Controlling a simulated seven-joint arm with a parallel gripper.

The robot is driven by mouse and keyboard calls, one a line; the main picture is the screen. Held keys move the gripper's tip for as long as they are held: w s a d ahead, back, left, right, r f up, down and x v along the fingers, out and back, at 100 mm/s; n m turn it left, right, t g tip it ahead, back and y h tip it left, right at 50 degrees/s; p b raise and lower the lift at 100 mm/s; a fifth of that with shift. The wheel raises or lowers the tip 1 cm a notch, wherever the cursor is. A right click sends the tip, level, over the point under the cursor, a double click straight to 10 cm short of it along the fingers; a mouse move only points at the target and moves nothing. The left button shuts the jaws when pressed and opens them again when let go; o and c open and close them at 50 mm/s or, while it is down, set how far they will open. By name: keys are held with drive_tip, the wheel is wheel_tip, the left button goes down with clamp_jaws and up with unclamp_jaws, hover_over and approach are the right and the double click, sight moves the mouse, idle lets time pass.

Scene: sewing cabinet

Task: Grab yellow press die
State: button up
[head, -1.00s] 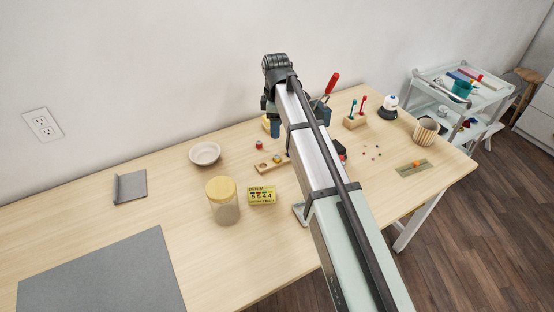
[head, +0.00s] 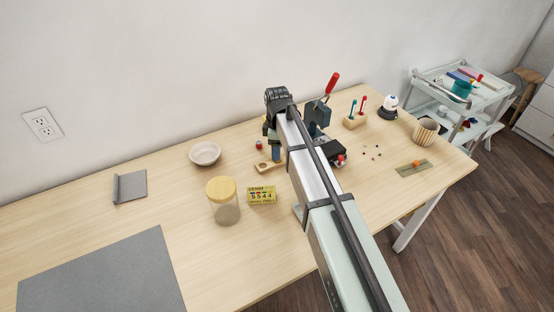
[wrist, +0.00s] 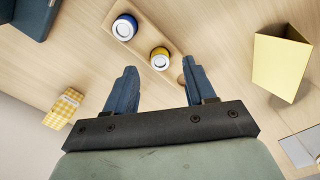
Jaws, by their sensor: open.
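The yellow press die (wrist: 160,58) has a white round centre and stands in a wooden holder (wrist: 143,38) in the wrist view. A blue die (wrist: 125,27) stands beside it in the same holder. My gripper (wrist: 159,68) is open, with its blue fingers on either side of the yellow die's line and no visible contact. In the head view, my gripper (head: 275,152) is over the holder (head: 262,167), which it partly hides. The yellow die cannot be made out there.
A pale bowl (head: 205,153) is left of the holder. The hand press (head: 318,116) with a red handle is close on the right. A yellow checked piece (wrist: 63,108) lies left in the wrist view.

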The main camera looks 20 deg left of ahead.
drive_tip(key=shift+f, duration=1.35)
drive_tip(key=shift+c, duration=0.5)
clamp_jaws()
